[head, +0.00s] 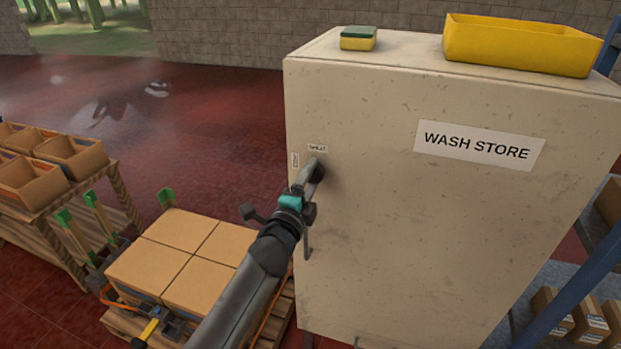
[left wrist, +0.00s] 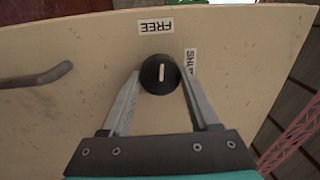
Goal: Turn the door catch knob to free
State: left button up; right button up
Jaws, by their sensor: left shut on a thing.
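The black door catch knob (left wrist: 149,82) is on the front of the cream cabinet (head: 440,230), near its left edge. My left gripper (head: 312,176) is shut on it. In the left wrist view the fingers (left wrist: 161,78) press on either side of the knob. Its white line runs up and down in that view, in line with the FREE label (left wrist: 156,25) above. The SHUT label (left wrist: 190,62) is to the right of the knob, partly covered by a finger. In the head view the gripper mostly hides the knob. My right gripper is not in view.
A grey handle (left wrist: 38,76) sticks out from the door beside the knob; it shows below my gripper in the head view (head: 308,240). A sponge (head: 358,39) and yellow tub (head: 520,45) stand on the cabinet. Cartons on a pallet (head: 180,258) are at the left.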

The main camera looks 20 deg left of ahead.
pick_arm(q)
jog(key=shift+n, duration=0.7)
jog(key=o, duration=1.4)
jog(key=shift+c, duration=0.2)
jog(key=shift+s, duration=0.65)
jog(key=s, duration=1.4)
jog(key=shift+a+f, duration=0.25)
jog(key=shift+f, duration=0.15)
jog(key=shift+w+f, duration=0.1)
